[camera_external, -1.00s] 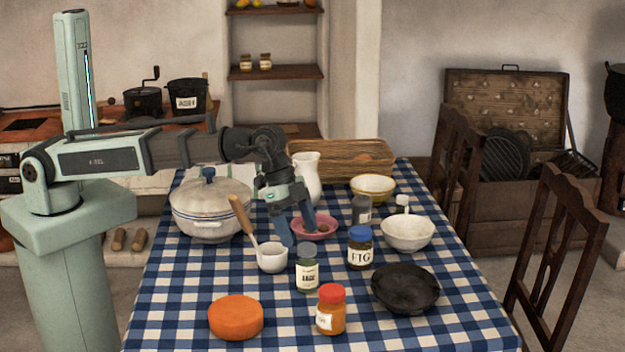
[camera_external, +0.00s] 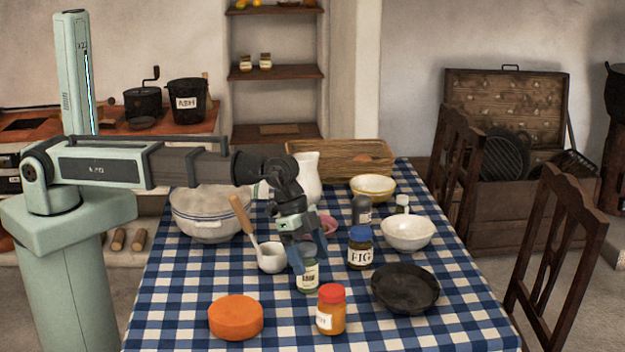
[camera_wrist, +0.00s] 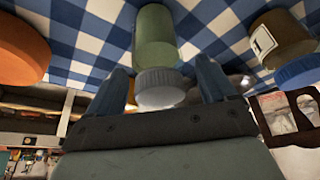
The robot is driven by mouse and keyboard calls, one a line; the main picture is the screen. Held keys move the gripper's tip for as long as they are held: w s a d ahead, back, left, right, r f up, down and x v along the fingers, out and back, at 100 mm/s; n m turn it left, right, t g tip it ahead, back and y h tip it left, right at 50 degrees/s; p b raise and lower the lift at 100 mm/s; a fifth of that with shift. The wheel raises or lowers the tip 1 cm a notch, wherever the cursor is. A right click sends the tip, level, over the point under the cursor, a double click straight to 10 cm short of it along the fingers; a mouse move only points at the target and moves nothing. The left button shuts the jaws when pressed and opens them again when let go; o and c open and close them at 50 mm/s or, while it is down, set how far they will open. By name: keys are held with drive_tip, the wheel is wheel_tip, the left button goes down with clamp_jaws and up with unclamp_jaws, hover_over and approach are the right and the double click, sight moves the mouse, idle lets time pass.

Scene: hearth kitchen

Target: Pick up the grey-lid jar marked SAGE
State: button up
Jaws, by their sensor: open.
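The green jar with a grey lid (camera_external: 307,278) stands upright on the checked cloth. Its pale label has small dark lettering that I cannot read clearly. My gripper (camera_external: 309,258) is open above and around its lid, hiding much of the top in the external view. In the wrist view the green jar (camera_wrist: 155,38) and its grey lid lie between the two spread fingers of my gripper (camera_wrist: 160,74). A gap shows on each side of the lid, so the jar is not held.
The blue-lid FIG jar (camera_external: 360,250) stands close to the right. An orange round (camera_external: 236,317) and black pan (camera_external: 405,288) lie nearby. A dark jar (camera_external: 362,210) stands behind.

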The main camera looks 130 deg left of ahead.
drive_tip(key=c, duration=1.3)
drive_tip(key=shift+r, duration=0.15)
